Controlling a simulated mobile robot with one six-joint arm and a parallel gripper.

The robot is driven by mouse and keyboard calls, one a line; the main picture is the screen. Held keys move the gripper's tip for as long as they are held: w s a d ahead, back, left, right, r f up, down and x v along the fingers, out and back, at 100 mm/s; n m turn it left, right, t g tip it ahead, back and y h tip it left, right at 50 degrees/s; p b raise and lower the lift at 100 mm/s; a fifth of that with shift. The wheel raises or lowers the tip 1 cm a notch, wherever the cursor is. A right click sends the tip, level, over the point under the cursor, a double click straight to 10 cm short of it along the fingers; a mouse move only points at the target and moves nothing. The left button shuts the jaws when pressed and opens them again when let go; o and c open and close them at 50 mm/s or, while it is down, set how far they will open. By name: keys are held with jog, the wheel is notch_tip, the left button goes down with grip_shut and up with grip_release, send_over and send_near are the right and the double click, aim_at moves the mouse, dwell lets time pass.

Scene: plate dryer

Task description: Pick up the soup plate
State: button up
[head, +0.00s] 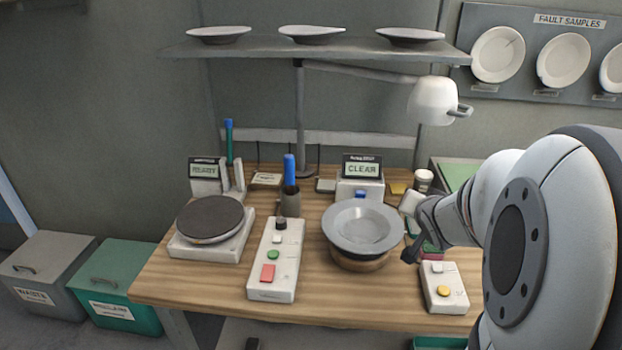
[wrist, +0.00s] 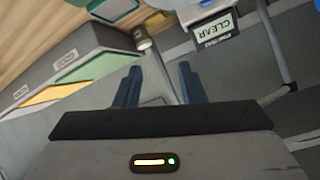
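The soup plate is a wide grey plate (head: 352,213) with a broad rim and a sunken middle. It sits level on a round wooden stand (head: 360,263) on the workbench in the head view. My gripper (head: 410,248) is just right of the plate's rim in the head view, with its dark fingers partly hidden. In the wrist view my gripper (wrist: 160,84) has its two fingers apart and nothing between them. I cannot make out the plate in the wrist view. Whether a finger touches the rim cannot be told.
A scale-like unit with a dark disc (head: 210,218) stands left, beside a button box (head: 276,262). A second button box (head: 444,288) is close below my gripper. A CLEAR display (head: 362,168) stands behind the plate. A lamp (head: 434,101) and shelf (head: 320,47) hang above.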

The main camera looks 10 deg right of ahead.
aim_at(400, 236)
notch_tip(400, 236, down, 12)
jog(key=s+d+m+t+y+b, duration=0.2)
jog(key=d+m+t+y+b, duration=0.15)
jog(key=y+b, duration=0.4)
jog(key=shift+m+y, duration=0.45)
jog(key=shift+y, duration=0.5)
jog(key=w+a, duration=0.2)
jog(key=w, duration=0.1)
jog(key=w+a+p, duration=0.1)
jog(key=w+a, duration=0.1)
jog(key=shift+w+f, duration=0.15)
jog(key=shift+f, duration=0.25)
jog(key=shift+w+f, duration=0.1)
jog(key=shift+w, duration=0.4)
jog(key=shift+c, duration=0.6)
grip_shut()
